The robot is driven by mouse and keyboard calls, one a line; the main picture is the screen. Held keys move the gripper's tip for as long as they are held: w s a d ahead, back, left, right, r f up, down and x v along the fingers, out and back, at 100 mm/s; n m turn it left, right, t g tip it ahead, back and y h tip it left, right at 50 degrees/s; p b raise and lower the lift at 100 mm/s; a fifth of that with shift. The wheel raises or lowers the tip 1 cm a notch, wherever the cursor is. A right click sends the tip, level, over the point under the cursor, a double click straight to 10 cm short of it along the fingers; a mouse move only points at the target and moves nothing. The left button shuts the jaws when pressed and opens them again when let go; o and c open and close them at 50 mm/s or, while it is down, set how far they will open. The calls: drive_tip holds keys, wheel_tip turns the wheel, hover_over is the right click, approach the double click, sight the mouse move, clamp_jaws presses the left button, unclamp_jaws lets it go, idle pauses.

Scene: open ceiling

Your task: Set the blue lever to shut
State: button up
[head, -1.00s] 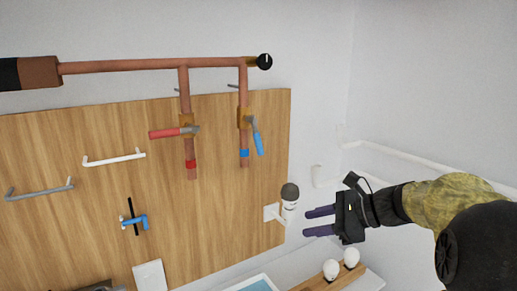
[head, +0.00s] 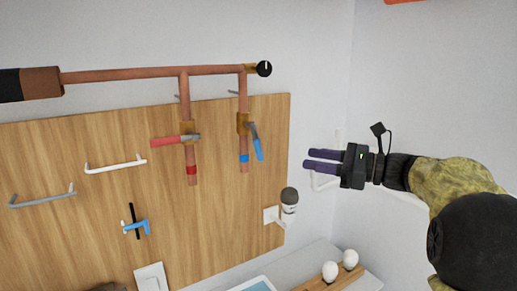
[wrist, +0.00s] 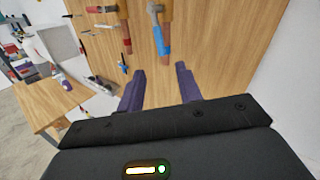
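The blue lever (head: 256,143) is on the right-hand copper pipe, below a brass valve body (head: 243,123). Its handle hangs down, nearly along the pipe and tilted slightly to the right. In the wrist view the blue lever (wrist: 160,40) shows ahead, beyond the fingertips. My gripper (head: 309,160) is in front of the wall, to the right of the lever and a little lower in the head view. Its two purple fingers are apart, with nothing between them, and it touches nothing. The fingers also show apart in the wrist view (wrist: 160,72).
A red lever (head: 172,140) lies horizontally on the left-hand pipe. A black-capped white fixture (head: 289,200) sticks out from the board (head: 225,220) below the blue lever. A blue tap (head: 136,226) and two bar handles are further left. The space between gripper and lever looks clear.

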sight(258, 150)
drive_tip(key=p+x, duration=0.4)
drive_tip(key=x, duration=1)
drive_tip(key=shift+w, duration=0.2)
drive_tip(key=shift+a, duration=0.25)
drive_tip(key=shift+s+a, duration=0.1)
drive_tip(key=shift+s, duration=0.1)
drive_tip(key=shift+w, duration=0.15)
drive_tip(key=shift+c, duration=1.3)
clamp_jaws()
